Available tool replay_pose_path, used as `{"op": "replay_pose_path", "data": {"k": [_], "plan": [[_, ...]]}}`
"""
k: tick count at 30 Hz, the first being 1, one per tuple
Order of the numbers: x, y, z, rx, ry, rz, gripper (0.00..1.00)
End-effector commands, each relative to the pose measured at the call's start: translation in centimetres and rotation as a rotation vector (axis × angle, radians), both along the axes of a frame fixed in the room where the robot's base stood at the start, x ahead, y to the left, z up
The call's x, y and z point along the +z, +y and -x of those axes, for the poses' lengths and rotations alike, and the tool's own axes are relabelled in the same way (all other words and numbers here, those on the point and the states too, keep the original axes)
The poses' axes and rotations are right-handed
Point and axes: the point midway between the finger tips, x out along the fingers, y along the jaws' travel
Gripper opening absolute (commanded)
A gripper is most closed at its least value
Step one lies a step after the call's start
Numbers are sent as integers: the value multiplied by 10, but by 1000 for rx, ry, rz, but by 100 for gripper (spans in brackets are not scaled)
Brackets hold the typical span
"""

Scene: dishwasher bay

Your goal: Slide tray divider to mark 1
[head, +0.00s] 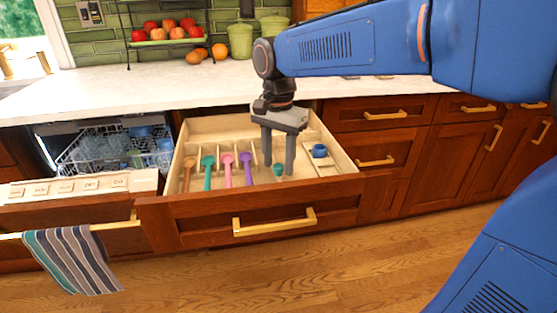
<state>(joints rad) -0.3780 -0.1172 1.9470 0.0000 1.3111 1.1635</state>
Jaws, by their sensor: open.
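The open drawer holds a pale wooden tray (216,135) split into compartments by thin upright slats. Which slat is the sliding divider, and where mark 1 lies, I cannot tell; no numbers are readable. My gripper (278,169) points down over the right part of the tray with its two fingers apart. A small teal item (279,170) shows between the fingertips, and I cannot tell whether they touch it. A small blue item (319,151) sits in the right part, to the right of the fingers. The gripper hides some of the tray behind it.
Orange (188,163), teal (208,162), pink (227,159) and purple (246,159) utensils lie in the left compartments. An open dishwasher (95,155) with glassware stands left. A striped towel (72,260) hangs in front. The white counter (110,90) carries a fruit rack (128,50) and green canisters (240,40).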

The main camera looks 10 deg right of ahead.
Motion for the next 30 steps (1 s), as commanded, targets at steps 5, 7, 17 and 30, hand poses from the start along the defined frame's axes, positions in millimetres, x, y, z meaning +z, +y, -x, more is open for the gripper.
{"op": "replay_pose_path", "data": {"k": [5, 7, 17, 30], "plan": [[-1, 0, 0, 0, 0, 0, 42], [-1, 0, 0, 0, 0, 0, 42], [-1, 0, 0, 0, 1, 1, 0], [0, 42, 0, 3, 0, 0, 0]]}}
